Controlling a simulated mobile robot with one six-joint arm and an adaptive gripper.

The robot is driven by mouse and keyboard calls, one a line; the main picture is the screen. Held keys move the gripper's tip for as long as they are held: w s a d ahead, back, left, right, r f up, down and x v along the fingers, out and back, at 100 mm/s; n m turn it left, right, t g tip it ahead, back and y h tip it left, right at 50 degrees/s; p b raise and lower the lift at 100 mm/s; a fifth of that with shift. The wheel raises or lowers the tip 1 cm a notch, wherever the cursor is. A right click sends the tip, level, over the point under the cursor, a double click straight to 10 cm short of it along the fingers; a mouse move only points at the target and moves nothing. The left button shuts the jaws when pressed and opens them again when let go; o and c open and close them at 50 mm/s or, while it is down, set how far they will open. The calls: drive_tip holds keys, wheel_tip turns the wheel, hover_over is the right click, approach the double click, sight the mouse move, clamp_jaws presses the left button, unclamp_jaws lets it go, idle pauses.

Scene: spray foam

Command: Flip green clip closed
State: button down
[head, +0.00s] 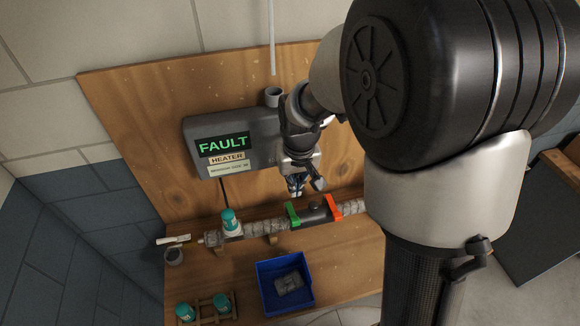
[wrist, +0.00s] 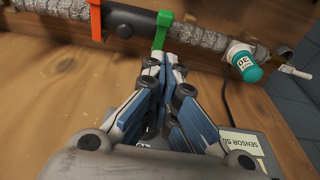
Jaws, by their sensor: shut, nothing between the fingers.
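The green clip (head: 293,213) sits around the pipe at the left end of a black sleeve (head: 315,213). In the wrist view the green clip (wrist: 162,31) hangs as a strap, with its lower end close to my fingertips. My gripper (head: 298,190) is above and just behind the pipe, pointing down toward the clip. In the wrist view my gripper (wrist: 160,63) is shut and empty. I cannot tell whether the fingertips touch the clip. The orange-red clip (head: 333,207) is at the sleeve's other end and also shows in the wrist view (wrist: 96,20).
The wrapped pipe (head: 266,225) runs along a wooden board (head: 130,115). A grey heater box (head: 195,130) reading FAULT hangs above it. A teal-capped bottle (head: 230,222) is at the pipe's left. A blue bin (head: 265,298) and more teal-capped bottles (head: 186,311) stand below on the bench.

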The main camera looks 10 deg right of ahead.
drive_tip(key=b, duration=0.2)
hover_over(293, 216)
wheel_tip(293, 216, down, 10)
drive_tip(key=shift+s+f, duration=0.1)
drive_tip(key=shift+s, duration=0.05)
drive_tip(key=shift+s+f, duration=0.2)
drive_tip(key=shift+f, duration=0.45)
